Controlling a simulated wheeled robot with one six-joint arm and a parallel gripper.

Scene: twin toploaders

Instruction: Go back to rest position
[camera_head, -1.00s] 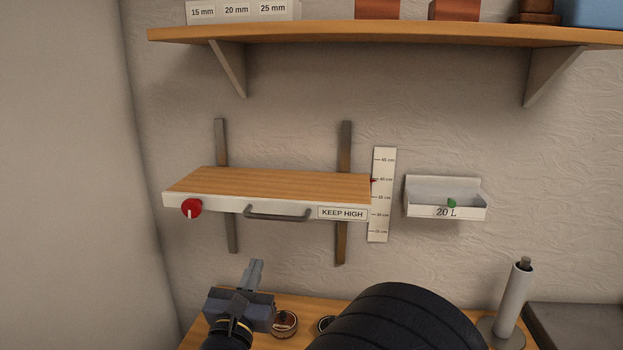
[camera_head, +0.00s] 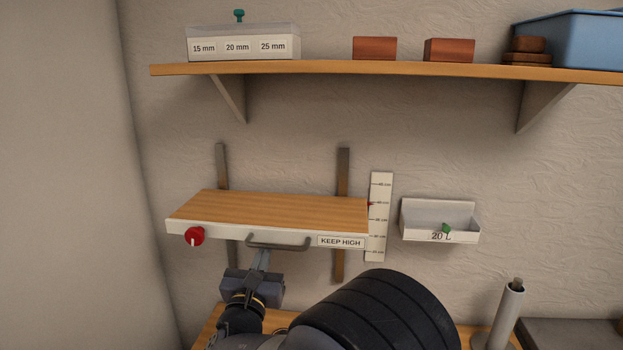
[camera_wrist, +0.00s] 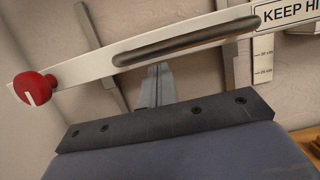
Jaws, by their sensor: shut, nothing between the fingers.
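My gripper (camera_head: 262,258) is in front of the wall, just below the handle of a sliding wooden shelf. Its fingers are together and hold nothing. In the wrist view the closed fingers (camera_wrist: 156,85) point at the wall below the grey handle (camera_wrist: 190,44). I cannot tell whether they touch the handle. The sliding shelf (camera_head: 270,210) has a wooden top and a white front with a red knob (camera_head: 194,236) and a "KEEP HIGH" label (camera_head: 341,241). My dark arm covers part of the bench below.
Two metal rails (camera_head: 342,170) run behind the sliding shelf. A ruler strip (camera_head: 380,215) and a white "20 L" bin (camera_head: 440,222) are to its right. An upper shelf (camera_head: 370,69) holds boxes and blocks. A grey post (camera_head: 507,315) stands on the bench at right.

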